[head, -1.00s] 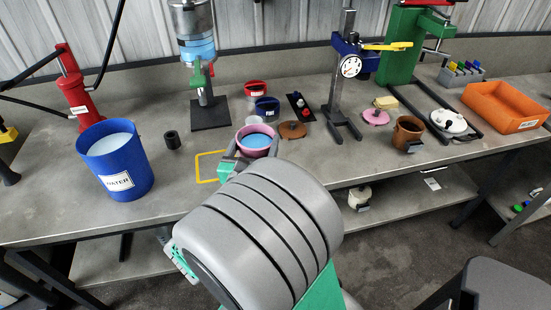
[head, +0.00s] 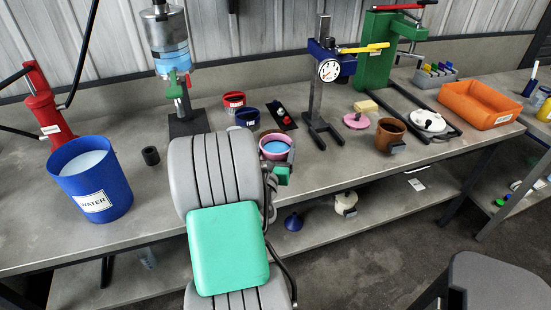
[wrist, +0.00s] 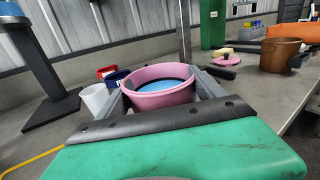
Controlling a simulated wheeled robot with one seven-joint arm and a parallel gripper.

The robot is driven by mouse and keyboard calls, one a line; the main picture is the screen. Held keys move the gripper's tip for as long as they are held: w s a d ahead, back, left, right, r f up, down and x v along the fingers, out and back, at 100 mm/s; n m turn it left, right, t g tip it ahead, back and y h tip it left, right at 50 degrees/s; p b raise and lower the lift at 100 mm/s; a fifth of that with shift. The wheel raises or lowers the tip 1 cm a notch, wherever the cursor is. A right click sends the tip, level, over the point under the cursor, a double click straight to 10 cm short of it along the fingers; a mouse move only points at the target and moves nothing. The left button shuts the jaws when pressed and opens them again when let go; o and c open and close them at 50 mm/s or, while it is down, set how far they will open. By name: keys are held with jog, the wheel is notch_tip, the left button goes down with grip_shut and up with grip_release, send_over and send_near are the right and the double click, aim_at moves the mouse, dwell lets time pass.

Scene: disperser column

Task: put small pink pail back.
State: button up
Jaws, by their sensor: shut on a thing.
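The small pink pail (head: 275,148) holds blue liquid and is upright near the bench's front edge. It also shows in the wrist view (wrist: 157,99), between the two grey fingers. My gripper (wrist: 158,88) is shut on the pail's sides. In the head view my gripper (head: 277,165) is partly hidden by my arm. I cannot tell how high the pail is above the bench. A pink lid (head: 356,121) lies farther right on the bench. Part of a yellow outline on the bench shows in the wrist view (wrist: 32,161); my arm hides it in the head view.
The dial stand (head: 322,90) is right of the pail. Red (head: 234,100) and blue (head: 247,118) pails stand behind it. A white cup (wrist: 95,99) is close by. A brown pail (head: 390,134), orange tray (head: 480,104) and blue water bucket (head: 92,180) stand farther off.

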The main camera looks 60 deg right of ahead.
aim_at(279, 145)
jog(key=shift+f+b, duration=0.4)
jog(key=shift+f, duration=0.9)
jog(key=shift+f, duration=0.2)
jog(key=o, duration=2)
jog(key=shift+a, duration=0.1)
jog(key=shift+r, duration=0.2)
jog(key=b+v, duration=0.2)
jog(key=v, duration=0.8)
jog(key=shift+a+f+b, duration=0.15)
jog(key=shift+a+b, duration=0.15)
jog(key=shift+a, duration=0.1)
jog(key=shift+s+a, duration=0.25)
jog(key=shift+a, duration=0.3)
